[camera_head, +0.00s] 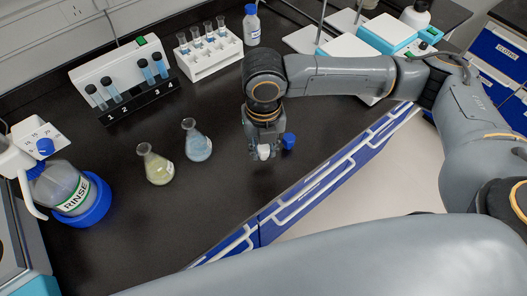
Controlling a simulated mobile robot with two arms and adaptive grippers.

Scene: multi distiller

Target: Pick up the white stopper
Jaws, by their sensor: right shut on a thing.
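The white stopper (264,152) is a small pale piece between the fingertips of my right gripper (262,155). The gripper points down and is shut on it, low over the black bench near its front edge. Whether the stopper touches the bench I cannot tell. A blue stopper (288,141) sits just to the right of the gripper. My left gripper does not show.
Two flasks, one yellow (157,166) and one blue (197,142), stand left of the gripper. A RINSE bottle (66,186) stands far left. The bench (120,240) is clear at front left.

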